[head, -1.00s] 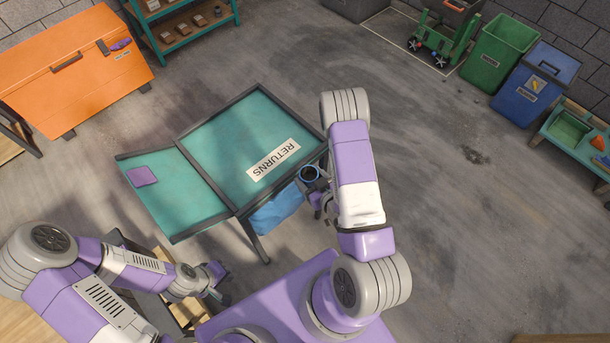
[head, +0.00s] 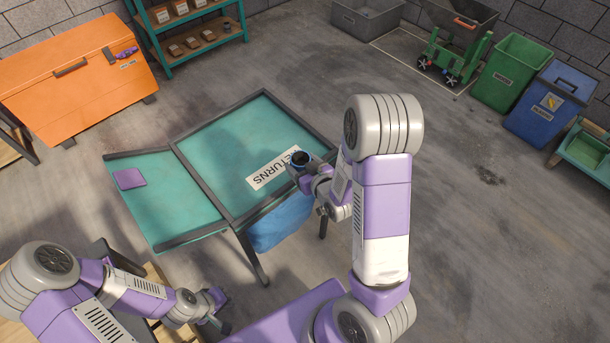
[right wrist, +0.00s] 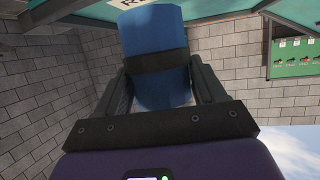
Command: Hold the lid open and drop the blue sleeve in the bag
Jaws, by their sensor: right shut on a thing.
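The blue sleeve (right wrist: 155,50), a cylinder with a dark band, is gripped by my right gripper (right wrist: 160,75). The blue bag (head: 282,222) hangs below the near edge. My left gripper (head: 220,308) is low at the near left, away from the table; its jaw opening is unclear.
A teal side tray (head: 170,205) with a purple square pad (head: 129,179) adjoins the panel. An orange chest (head: 75,85), shelves (head: 190,35), a green bin (head: 510,75) and a blue bin (head: 550,105) stand further back.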

